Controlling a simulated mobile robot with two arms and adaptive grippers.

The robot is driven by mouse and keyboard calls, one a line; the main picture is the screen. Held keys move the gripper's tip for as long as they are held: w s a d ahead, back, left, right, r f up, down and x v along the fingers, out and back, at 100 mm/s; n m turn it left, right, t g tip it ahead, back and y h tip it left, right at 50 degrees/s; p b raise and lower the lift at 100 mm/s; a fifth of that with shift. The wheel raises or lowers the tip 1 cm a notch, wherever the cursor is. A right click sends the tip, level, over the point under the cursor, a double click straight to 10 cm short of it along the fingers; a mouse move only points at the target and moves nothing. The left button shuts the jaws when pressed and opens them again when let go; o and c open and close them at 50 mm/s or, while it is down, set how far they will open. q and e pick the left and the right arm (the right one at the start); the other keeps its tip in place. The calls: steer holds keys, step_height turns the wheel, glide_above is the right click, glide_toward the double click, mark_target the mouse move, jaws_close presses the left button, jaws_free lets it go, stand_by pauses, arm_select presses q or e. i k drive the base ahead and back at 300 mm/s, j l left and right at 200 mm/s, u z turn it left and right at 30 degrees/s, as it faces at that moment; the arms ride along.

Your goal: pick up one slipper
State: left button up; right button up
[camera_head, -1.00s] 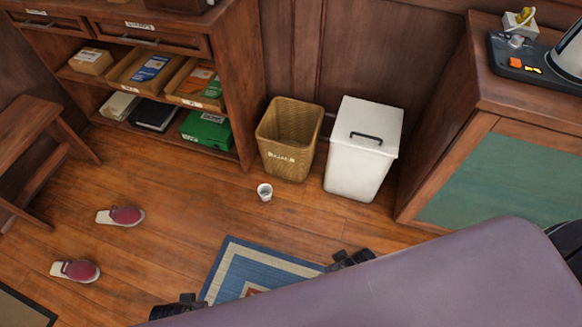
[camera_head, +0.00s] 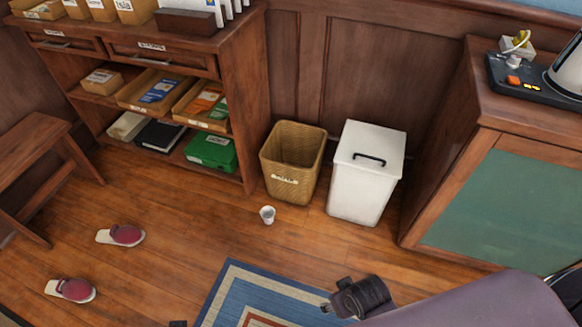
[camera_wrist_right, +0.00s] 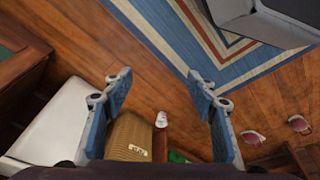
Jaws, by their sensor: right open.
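Two slippers with dark red uppers and pale soles lie apart on the wooden floor at the left of the head view: the upper slipper (camera_head: 122,235) and the lower slipper (camera_head: 72,290). Both also show small at the right of the right wrist view, one slipper (camera_wrist_right: 252,137) and the other slipper (camera_wrist_right: 298,123). My right gripper (camera_wrist_right: 160,100) is open and empty, well away from both slippers. In the head view its dark wrist part shows over the rug. Only a dark sliver of my left gripper (camera_head: 178,323) shows at the bottom edge; its fingers are hidden.
A striped rug (camera_head: 222,292) lies right of the slippers. A white cup (camera_head: 267,215) stands on the floor near a wicker basket (camera_head: 291,180) and a white bin (camera_head: 362,185). A wooden stool (camera_head: 40,170) and bookcase stand behind the slippers; a cabinet (camera_head: 430,210) is at right.

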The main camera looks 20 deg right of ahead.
mark_target(78, 290)
steer(key=u, duration=1.7)
steer(key=i+j, duration=0.2)
